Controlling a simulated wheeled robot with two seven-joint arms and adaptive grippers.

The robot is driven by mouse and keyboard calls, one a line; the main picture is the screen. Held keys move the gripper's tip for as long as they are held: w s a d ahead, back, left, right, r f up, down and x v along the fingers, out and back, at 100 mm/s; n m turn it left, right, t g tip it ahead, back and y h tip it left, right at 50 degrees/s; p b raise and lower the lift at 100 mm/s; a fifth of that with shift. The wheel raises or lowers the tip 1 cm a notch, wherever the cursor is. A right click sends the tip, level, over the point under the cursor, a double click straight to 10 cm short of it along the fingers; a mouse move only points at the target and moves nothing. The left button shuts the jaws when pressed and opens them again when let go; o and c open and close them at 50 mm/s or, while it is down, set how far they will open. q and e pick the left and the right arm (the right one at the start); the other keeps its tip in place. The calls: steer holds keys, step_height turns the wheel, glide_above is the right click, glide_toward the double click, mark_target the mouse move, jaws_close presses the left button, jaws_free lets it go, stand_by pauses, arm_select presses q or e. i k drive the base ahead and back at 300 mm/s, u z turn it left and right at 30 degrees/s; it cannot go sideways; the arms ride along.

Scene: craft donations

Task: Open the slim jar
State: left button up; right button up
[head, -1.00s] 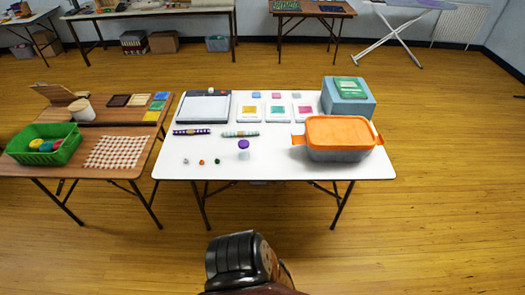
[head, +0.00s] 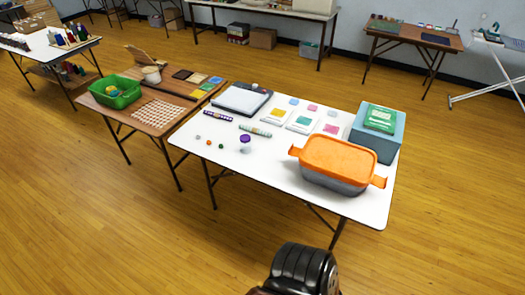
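A small slim jar (head: 245,149) with a purple lid (head: 245,138) stands upright near the front edge of the white table (head: 265,180). Its body looks clear, and the lid sits on top of it. Neither of my grippers shows in the head view, and nothing is touching the jar.
A grey tub with an orange lid (head: 340,158) and a teal box (head: 378,132) stand on the table's right side. Patterned rolls (head: 255,131), small balls (head: 209,142), coloured squares and a grey-white board (head: 242,100) lie around. A brown table (head: 150,115) adjoins on the left.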

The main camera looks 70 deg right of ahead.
mark_target(245, 149)
steer(key=z, duration=1.35)
